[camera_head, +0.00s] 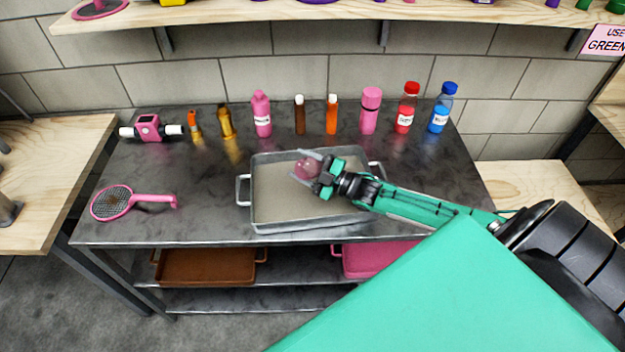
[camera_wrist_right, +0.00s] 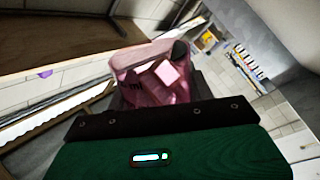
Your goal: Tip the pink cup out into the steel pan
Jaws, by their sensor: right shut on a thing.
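The pink cup (camera_head: 309,168) is translucent and held between the fingers of my right gripper (camera_head: 299,164), over the steel pan (camera_head: 275,205). In the right wrist view the pink cup (camera_wrist_right: 128,72) shows pale, block-like shapes inside it. The cup looks tilted in that view, but its exact angle is hard to tell. The steel pan is a shallow rectangular tray with side handles on the dark table. Its visible floor looks bare; the part behind the gripper and cup is hidden. My left gripper is out of view.
Several bottles stand along the back of the dark table (camera_head: 130,215), including a pink bottle (camera_head: 262,115) and a blue-capped bottle (camera_head: 441,108). A pink strainer (camera_head: 112,203) lies at the left. A brown tray (camera_head: 205,267) and a pink tray (camera_head: 375,260) sit on the lower shelf.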

